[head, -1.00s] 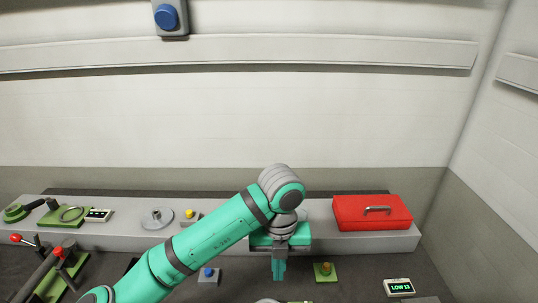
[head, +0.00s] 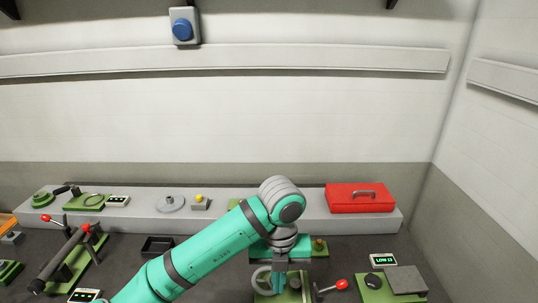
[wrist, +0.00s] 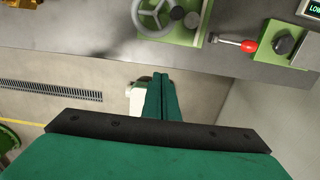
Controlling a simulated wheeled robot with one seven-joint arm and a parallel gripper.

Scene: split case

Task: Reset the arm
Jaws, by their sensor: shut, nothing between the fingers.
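My teal arm reaches up from the bottom of the head view, bends at a grey elbow, and points down. My gripper (head: 280,288) hangs at the lower middle of the head view, in front of a grey handwheel on a green plate. In the wrist view my gripper (wrist: 163,78) is shut, its two teal fingers together with nothing between them. There the fingers lie over the floor, just below the bench edge, apart from the handwheel (wrist: 158,14). A pale object behind the fingertips is partly hidden.
A red box (head: 360,203) sits on the grey shelf (head: 225,222). A red-tipped lever (head: 341,285) and a display reading LOW 13 (head: 383,260) are to the right. Red-knobbed levers (head: 87,229) stand left. A blue button (head: 182,28) is on the wall. Floor (wrist: 60,65) lies before the bench.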

